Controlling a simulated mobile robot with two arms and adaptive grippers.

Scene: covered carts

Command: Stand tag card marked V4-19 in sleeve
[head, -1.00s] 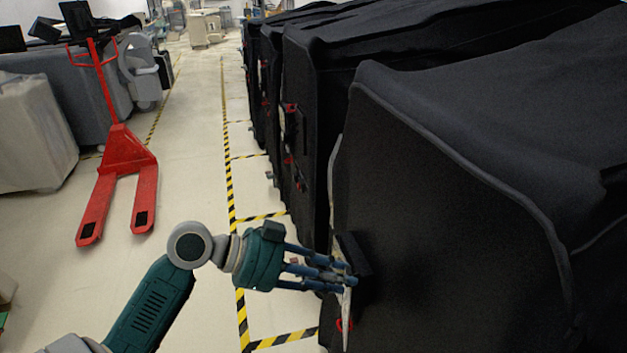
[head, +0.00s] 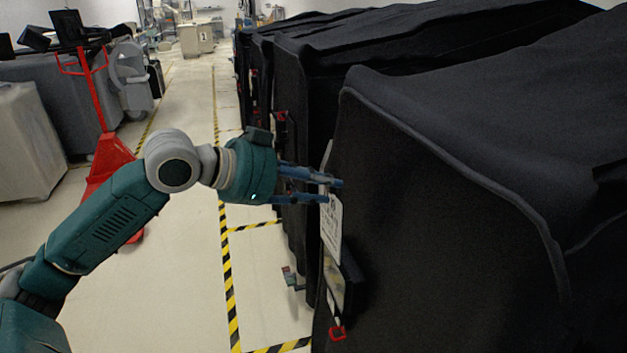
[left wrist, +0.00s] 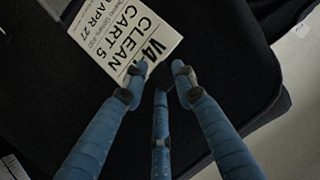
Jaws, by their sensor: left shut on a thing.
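A white tag card (head: 332,222) hangs from my left gripper (head: 335,190) beside the near cart's black cover. In the left wrist view, the card (left wrist: 122,35) shows "CLEAN CART 5", "APR 27" and a partly covered "V4-" mark. The blue fingers (left wrist: 155,82) are shut on the card's edge by that mark. Below the card, a flat sleeve-like holder (head: 334,284) with a pale face is seen nearly edge-on against the cover. I cannot tell whether the card's lower edge touches it. My right gripper is out of view.
The near cart's black cover (head: 440,220) fills the right side. More covered carts (head: 300,90) stand behind it. A red pallet jack (head: 108,165) stands across the aisle. The floor between (head: 180,280) is clear, with yellow-black tape. A red clip (head: 338,333) is below the holder.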

